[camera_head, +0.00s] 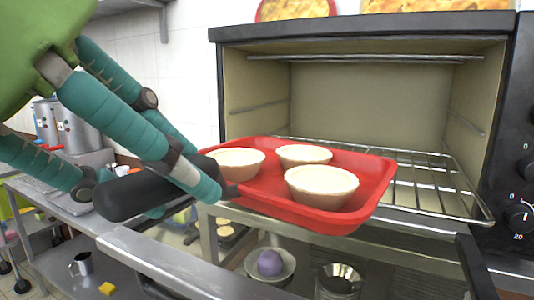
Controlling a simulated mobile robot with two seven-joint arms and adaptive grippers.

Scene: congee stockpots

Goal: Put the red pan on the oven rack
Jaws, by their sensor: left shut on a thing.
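The red pan (375,165) holds three pale, filled cups (320,185). Its thick black handle (125,198) points to the left. My left gripper (185,190), green with teal fingers, is shut around the handle. The pan is at the mouth of the open oven (365,35), roughly level. It overlaps the front left part of the wire oven rack (430,180), and part of the rack is hidden behind it. I cannot tell whether the pan touches the rack. My right gripper is not in view.
The oven's side walls bound the space around the rack; its right part is bare. Oven knobs (521,218) are at far right. Below are a bowl with a purple thing (270,263) and metal cups (340,280). Grey pots (75,130) stand at left.

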